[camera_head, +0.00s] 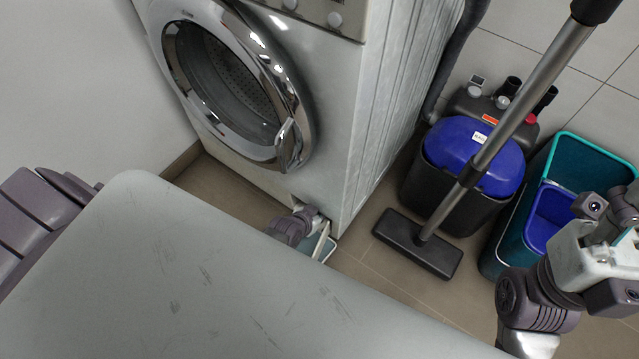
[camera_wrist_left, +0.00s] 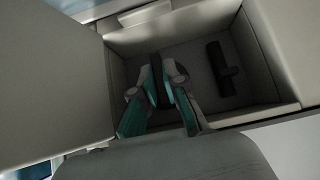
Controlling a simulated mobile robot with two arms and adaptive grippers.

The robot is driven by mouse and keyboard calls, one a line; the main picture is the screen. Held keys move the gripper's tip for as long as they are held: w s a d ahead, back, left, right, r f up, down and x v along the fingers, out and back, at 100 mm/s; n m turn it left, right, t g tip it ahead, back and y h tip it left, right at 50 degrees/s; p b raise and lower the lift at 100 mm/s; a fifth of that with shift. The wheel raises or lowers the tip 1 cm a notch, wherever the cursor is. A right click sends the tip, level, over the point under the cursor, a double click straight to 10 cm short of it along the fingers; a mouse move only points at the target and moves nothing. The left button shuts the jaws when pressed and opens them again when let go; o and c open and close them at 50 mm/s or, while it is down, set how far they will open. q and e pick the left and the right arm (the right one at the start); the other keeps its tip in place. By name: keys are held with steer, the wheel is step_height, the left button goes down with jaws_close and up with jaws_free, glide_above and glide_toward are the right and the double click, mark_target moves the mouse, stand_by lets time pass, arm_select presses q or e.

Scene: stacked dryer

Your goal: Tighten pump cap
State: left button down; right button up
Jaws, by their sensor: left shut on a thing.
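In the left wrist view, my left gripper (camera_wrist_left: 160,80) reaches into a grey recess low in the machine. Its teal-padded fingers are closed on a narrow dark upright piece, which appears to be the grip of the pump cap (camera_wrist_left: 155,92). The fingers hide much of the cap, so I cannot tell how far it is turned.
An opened flap (camera_head: 322,247) hangs at the machine's lower corner. A vacuum cleaner (camera_head: 470,155), its floor head (camera_head: 418,243) and a teal bin (camera_head: 500,240) occupy the floor to the right.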

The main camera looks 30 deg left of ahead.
stand_by(0.4)
arm_select(q)
steer(key=c, duration=1.2)
jaws_free()
steer(key=shift+c, duration=0.2)
steer(key=v, duration=1.2)
